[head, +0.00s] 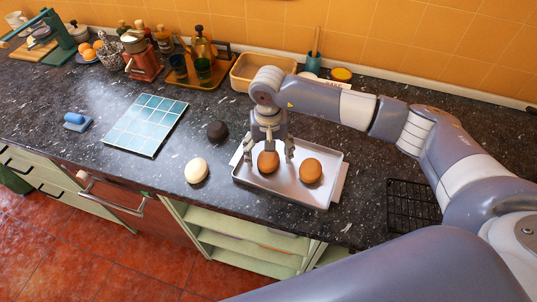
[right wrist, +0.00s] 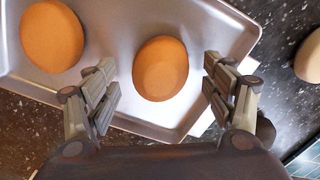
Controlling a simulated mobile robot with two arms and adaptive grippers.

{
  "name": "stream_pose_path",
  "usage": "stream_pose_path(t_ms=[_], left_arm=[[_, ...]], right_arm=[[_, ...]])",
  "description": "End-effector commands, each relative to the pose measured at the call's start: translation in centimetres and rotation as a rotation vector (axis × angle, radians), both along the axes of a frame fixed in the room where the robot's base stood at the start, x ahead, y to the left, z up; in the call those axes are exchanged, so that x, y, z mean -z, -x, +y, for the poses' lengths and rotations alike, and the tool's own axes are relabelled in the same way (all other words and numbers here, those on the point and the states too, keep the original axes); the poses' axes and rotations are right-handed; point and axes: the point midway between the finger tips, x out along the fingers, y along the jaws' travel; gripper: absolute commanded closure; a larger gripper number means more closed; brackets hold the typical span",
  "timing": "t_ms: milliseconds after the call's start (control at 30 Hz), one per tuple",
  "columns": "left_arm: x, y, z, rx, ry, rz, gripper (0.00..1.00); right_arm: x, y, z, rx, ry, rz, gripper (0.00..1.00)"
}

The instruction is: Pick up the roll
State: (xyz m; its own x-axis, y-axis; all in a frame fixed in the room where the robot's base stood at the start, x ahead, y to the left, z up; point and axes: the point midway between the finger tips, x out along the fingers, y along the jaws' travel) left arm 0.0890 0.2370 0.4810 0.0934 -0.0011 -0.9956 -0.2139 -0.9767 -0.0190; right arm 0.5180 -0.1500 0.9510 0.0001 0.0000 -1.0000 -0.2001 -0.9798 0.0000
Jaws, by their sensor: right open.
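Two brown rolls lie on a shallow metal tray (head: 290,191). The left roll (head: 268,162) is beneath my right gripper (head: 268,153), and the right roll (head: 311,171) lies beside it. In the right wrist view, the nearer roll (right wrist: 160,68) sits between the open fingers with a gap on both sides. The other roll (right wrist: 52,37) lies outside the fingers at the left. My right gripper points down over the tray, open and empty. My left gripper is not in view.
A cream roll-shaped item (head: 196,170) and a dark one (head: 217,131) sit on the counter left of the tray. A blue tiled board (head: 146,124) lies further left. A wooden basket (head: 244,72) stands behind, and a black wire rack (head: 412,205) lies at right.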

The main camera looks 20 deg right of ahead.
Motion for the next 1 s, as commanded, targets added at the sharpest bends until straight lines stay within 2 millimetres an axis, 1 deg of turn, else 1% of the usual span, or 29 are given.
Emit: stream_pose_path(t_ms=[33, 100, 333, 367, 400, 467, 500, 567, 900, 1000], left_arm=[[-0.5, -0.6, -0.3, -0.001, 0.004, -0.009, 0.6], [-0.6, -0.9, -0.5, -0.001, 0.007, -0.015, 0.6], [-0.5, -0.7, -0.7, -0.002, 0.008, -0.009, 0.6], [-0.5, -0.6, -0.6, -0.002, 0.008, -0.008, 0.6], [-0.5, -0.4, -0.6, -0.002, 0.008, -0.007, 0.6], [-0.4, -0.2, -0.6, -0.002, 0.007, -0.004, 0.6], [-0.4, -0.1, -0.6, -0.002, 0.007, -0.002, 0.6], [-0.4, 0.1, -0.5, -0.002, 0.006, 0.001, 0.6], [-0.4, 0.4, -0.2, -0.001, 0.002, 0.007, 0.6], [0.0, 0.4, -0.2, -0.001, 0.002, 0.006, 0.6]], right_arm=[[0.4, 0.1, 0.0, 0.001, 0.0, 0.004, 0.24], [0.9, 0.1, 0.0, 0.0, 0.0, 0.002, 0.24], [1.3, 0.0, 0.0, 0.0, 0.0, 0.0, 0.24], [1.2, 0.0, 0.0, 0.0, 0.0, 0.0, 0.26], [1.2, 0.0, 0.0, 0.0, 0.0, 0.0, 0.35], [1.2, 0.0, 0.0, 0.0, 0.0, 0.0, 0.49], [1.2, 0.0, 0.0, 0.0, 0.0, 0.0, 0.58], [1.2, 0.0, 0.0, 0.0, 0.0, 0.0, 0.71], [1.1, 0.0, 0.0, 0.0, 0.0, 0.0, 0.71], [0.6, -0.1, 0.0, 0.0, -0.001, -0.002, 0.71]])
